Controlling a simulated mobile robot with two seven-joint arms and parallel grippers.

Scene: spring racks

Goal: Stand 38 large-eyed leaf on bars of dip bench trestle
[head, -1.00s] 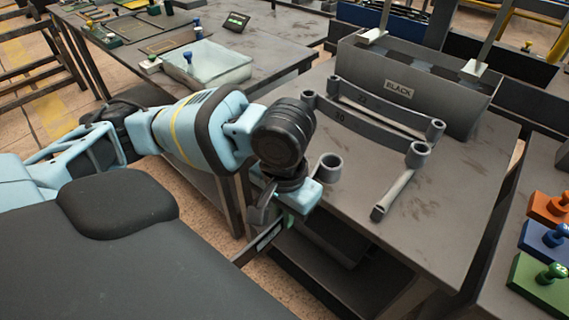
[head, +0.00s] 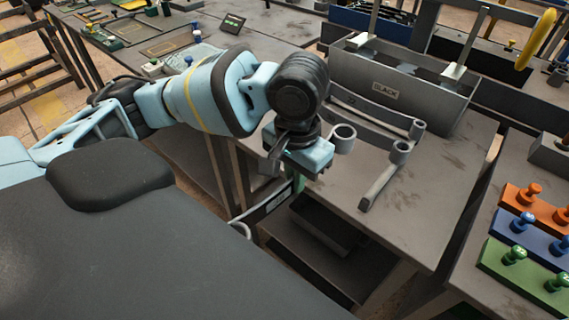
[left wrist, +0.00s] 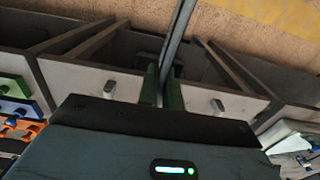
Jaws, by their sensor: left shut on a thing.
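My left gripper (head: 296,185) is shut on a dark flat leaf (head: 262,208), held on edge in front of the bench. A pale mark shows on the leaf but is unreadable. A grey ring-like eye (head: 343,138) just right of the gripper appears to be the leaf's far end. In the left wrist view the leaf (left wrist: 181,28) runs up from between the green fingers (left wrist: 162,88). The other bar is hidden by my arm. My right gripper is not in view.
A grey tank (head: 440,100) labelled BLACK stands behind the leaves. Orange (head: 535,200), blue (head: 540,240) and green (head: 520,268) blocks with knobs lie on the right table. Bare bench top (head: 440,190) is free right of the bar.

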